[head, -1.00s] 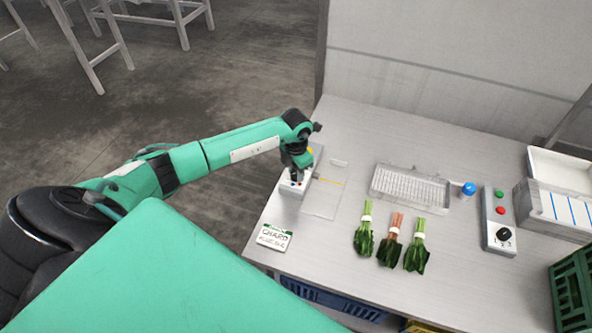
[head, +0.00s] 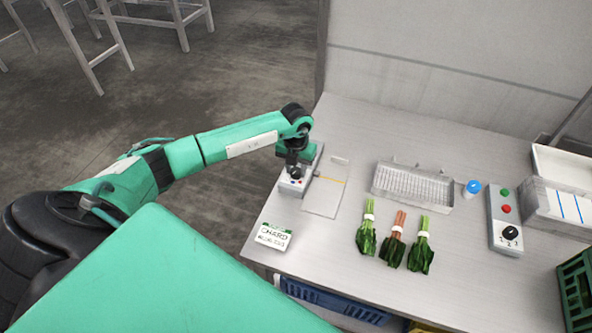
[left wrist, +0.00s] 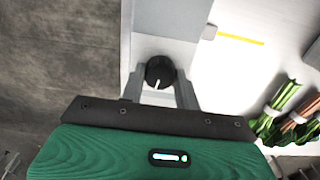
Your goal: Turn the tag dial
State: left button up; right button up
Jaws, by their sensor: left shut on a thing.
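The tag dial (left wrist: 160,70) is a round black knob with a white pointer mark, on the light grey top of a narrow box (head: 288,190) at the table's left side. In the left wrist view the pointer mark points down toward my gripper, slightly left. My left gripper (head: 294,172) reaches down over the box. Its two grey fingers stand on either side of the dial, and it is shut on the dial. In the head view the gripper mostly hides the dial. My right gripper is not in view.
A clear sheet with a yellow line (head: 324,197) lies right of the box. A CHARD sign (head: 273,237) stands at the front. Three banded bunches of greens (head: 393,240), a wire tray (head: 412,187) and a button panel (head: 504,215) with another black dial are further right.

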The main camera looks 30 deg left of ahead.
aim_at(296, 170)
pick_arm(q)
jog(key=shift+n+b, duration=0.3)
jog(key=shift+n, duration=0.8)
jog(key=shift+r, duration=0.1)
jog(key=shift+w, duration=0.1)
jog(key=o, duration=1)
notch_tip(296, 170, up, 14)
jog(key=b, duration=0.4)
